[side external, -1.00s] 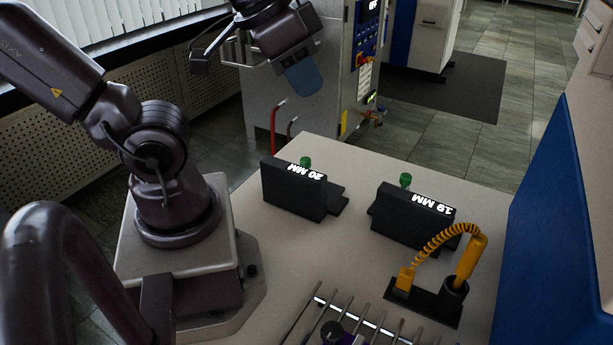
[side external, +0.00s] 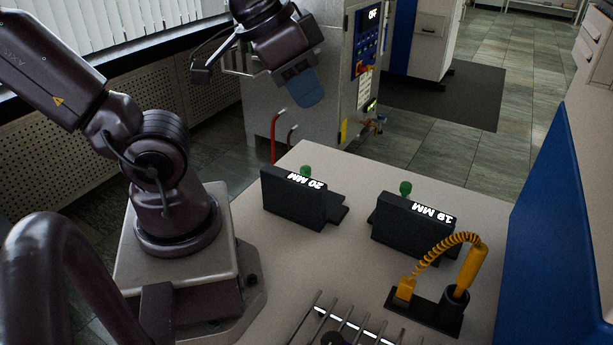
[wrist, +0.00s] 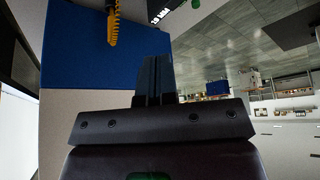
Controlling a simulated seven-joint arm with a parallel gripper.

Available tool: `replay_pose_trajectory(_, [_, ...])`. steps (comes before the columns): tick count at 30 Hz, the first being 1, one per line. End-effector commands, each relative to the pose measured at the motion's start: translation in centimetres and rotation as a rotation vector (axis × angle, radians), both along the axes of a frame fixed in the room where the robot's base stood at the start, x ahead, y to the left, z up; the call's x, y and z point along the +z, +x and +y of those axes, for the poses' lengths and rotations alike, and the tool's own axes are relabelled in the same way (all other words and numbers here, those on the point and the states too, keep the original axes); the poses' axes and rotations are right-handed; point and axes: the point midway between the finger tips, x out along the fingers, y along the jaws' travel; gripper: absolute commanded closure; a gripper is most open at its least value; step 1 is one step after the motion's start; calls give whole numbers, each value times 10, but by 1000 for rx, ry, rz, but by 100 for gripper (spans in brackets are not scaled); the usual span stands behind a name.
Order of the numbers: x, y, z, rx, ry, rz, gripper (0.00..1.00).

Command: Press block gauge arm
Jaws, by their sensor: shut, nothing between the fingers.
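In the side external view, a black block marked 20 MM (side external: 290,203) stands on the beige table, with a green knob (side external: 306,171) behind its top edge. A second black block, marked 19 MM (side external: 405,227), stands to its right, with another green knob (side external: 405,188) behind it. My gripper (side external: 308,90) is above and beyond the 20 MM block, clear of both blocks. In the wrist view its blue-grey fingers (wrist: 153,80) are together and empty. A dark block with white lettering (wrist: 162,14) is partly cut off at the top of that view.
A yellow coiled-cord device (side external: 466,268) stands in a black holder at the table's right. A metal rod rack (side external: 345,325) lies at the front edge. A grey machine with a control panel (side external: 366,50) stands behind; a blue panel (side external: 555,220) bounds the right.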

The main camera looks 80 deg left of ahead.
Motion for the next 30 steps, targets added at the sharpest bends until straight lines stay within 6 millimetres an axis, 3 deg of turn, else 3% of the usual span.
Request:
replay_pose_trajectory(8, [-46,14,-7,-41,-71,231,100])
replay_pose_trajectory(14, [-94,29,6,155,-122,415,100])
replay_pose_trajectory(20, [-140,39,35,511,-90,519,100])
replay_pose_trajectory(24, [-164,43,67,837,-23,499,100])
replay_pose_trajectory(30, [-171,51,123,1337,27,289,100])
